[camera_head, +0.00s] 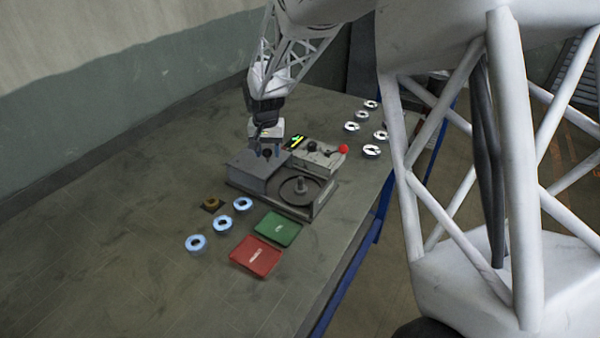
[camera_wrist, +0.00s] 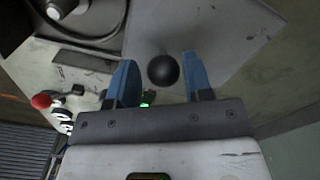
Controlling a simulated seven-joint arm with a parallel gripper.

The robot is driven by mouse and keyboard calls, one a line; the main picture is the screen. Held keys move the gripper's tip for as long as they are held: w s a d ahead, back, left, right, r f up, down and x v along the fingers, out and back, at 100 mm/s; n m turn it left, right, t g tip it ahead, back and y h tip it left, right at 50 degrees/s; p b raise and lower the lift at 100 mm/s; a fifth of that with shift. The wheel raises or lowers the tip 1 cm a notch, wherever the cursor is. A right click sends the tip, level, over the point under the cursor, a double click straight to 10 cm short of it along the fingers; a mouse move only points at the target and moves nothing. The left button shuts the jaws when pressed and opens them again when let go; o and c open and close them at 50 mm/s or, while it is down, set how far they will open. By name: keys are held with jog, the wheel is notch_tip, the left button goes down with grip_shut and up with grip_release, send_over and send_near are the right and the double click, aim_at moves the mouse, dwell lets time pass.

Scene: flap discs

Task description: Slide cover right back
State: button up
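The grey sliding cover (camera_head: 255,168) sits over the left side of the machine in the head view; its plate also shows in the wrist view (camera_wrist: 225,35). A black ball knob (camera_wrist: 163,70) stands on it. My gripper (camera_wrist: 160,62) is open, its two blue fingers either side of the knob with a gap visible on each side. In the head view my gripper (camera_head: 268,154) hangs over the cover at the knob. The right side of the machine is uncovered, showing a round recess with a spindle (camera_head: 300,186).
A red-knobbed lever (camera_head: 343,149) and a lit display (camera_head: 296,142) are at the machine's back. Several discs lie at the back right, others with a brass-coloured part (camera_head: 211,203) at front left. Green (camera_head: 278,229) and red (camera_head: 255,257) trays lie in front. The table's left is clear.

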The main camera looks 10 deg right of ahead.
jog(key=shift+o, duration=1)
jog(key=shift+r, duration=4)
jog(key=shift+s, duration=0.1)
jog(key=shift+s+d+r, duration=0.1)
jog(key=shift+s+r, duration=0.05)
jog(key=s+d+r+n+t, duration=0.1)
jog(key=s+d+r, duration=0.25)
jog(key=s, duration=0.65)
jog(key=s+d+r, duration=0.2)
jog(key=s+r, duration=0.3)
jog(key=s, duration=0.6)
jog(key=s+d+f+n+t, duration=0.1)
jog(key=s+d+f, duration=0.1)
jog(key=s, duration=1.7)
jog(key=shift+s+d+n+t, duration=0.15)
jog(key=shift+d+n+t, duration=0.2)
jog(key=shift+d, duration=0.3)
